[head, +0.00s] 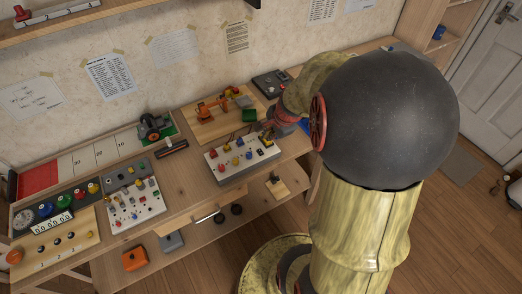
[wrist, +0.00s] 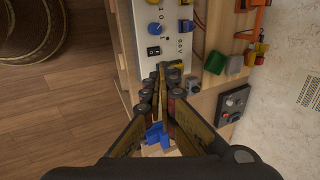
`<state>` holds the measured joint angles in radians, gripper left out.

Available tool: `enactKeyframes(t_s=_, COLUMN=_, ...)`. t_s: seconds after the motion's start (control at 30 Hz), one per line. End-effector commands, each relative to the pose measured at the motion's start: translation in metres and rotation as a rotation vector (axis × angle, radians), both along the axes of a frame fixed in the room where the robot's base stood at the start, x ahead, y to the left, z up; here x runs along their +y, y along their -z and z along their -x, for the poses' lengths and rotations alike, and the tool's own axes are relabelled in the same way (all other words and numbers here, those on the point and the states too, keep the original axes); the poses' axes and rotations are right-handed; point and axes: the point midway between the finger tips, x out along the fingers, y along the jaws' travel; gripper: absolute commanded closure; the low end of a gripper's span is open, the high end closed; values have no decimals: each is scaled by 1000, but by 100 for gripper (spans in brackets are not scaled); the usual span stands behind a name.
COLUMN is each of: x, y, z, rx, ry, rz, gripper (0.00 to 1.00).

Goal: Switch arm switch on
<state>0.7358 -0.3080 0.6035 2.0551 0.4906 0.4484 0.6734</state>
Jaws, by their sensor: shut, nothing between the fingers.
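A white control panel (head: 232,171) lies on the bench with several coloured knobs and switches. It also shows in the wrist view (wrist: 169,14), with a blue knob (wrist: 156,29), a black rocker switch (wrist: 154,50) and a blue switch or knob (wrist: 186,25). I cannot tell which control is the arm switch, or its state. My gripper (head: 268,137) is over the panel's right end. In the wrist view my gripper (wrist: 171,71) is shut and empty.
An orange toy arm (head: 210,108) stands on a wooden board behind the panel. A grey box with knobs (head: 271,84) sits at the back. Another control panel (head: 136,203) is to the left. A blue object (wrist: 156,135) lies below my fingers.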

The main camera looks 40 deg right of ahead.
Motion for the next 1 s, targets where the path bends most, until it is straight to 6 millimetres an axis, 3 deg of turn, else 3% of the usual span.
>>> enactKeyframes(t_s=0.47, x=0, y=5, z=-2, rx=3, ry=-16, rz=5, gripper=100)
enactKeyframes(t_s=1.0, x=-9, y=94, z=-41, rx=5, ry=-17, rz=3, gripper=100)
